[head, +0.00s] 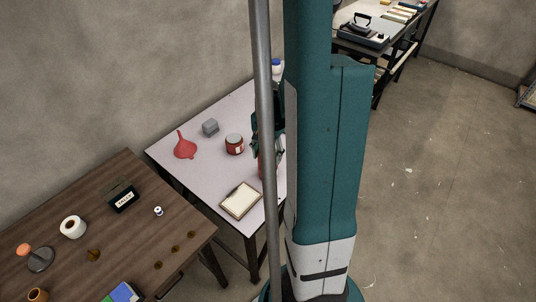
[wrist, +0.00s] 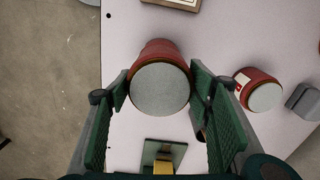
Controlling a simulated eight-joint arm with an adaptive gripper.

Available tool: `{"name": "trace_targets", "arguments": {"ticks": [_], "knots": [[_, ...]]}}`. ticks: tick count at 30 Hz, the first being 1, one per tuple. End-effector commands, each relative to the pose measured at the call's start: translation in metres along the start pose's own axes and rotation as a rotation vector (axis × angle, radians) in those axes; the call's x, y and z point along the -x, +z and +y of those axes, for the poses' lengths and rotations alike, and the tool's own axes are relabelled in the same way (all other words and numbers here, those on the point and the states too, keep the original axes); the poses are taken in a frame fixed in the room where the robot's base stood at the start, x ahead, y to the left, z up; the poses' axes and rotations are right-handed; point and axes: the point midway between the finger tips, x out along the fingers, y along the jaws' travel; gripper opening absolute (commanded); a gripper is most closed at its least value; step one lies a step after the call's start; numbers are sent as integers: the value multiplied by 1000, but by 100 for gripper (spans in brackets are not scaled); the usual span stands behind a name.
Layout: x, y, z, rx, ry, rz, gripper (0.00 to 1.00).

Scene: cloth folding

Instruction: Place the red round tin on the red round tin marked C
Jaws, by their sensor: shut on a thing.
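A red round tin (wrist: 158,50) with a grey lid sits between the two fingers of my gripper (wrist: 160,92) in the wrist view, and the gripper is shut on it. In the head view my gripper (head: 267,132) is over the white table, partly hidden by a grey pole and my arm, with a bit of the held tin (head: 262,166) below it. I cannot tell whether the tin touches the table. A second red round tin (head: 234,144) with a white label stands upright to its left; it also shows in the wrist view (wrist: 258,90), right of my gripper. Its letter is unreadable.
On the white table (head: 216,108) are a red funnel (head: 185,146), a grey block (head: 210,128) and a framed board (head: 241,201). A green item with a yellow part (wrist: 164,152) lies below the held tin in the wrist view. A brown table (head: 130,225) holds several items.

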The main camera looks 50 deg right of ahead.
Motion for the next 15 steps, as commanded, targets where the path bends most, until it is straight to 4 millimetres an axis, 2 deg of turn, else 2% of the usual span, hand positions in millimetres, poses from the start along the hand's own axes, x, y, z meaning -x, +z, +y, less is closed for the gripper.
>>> {"name": "trace_targets", "arguments": {"ticks": [1, 2, 4, 15], "knots": [[-2, 0, 0, 0, 0, 0, 25], [-1, 0, 0, 0, 0, 0, 55], [-1, 0, 0, 0, 0, 0, 64], [0, 0, 0, 0, 0, 0, 66]]}}
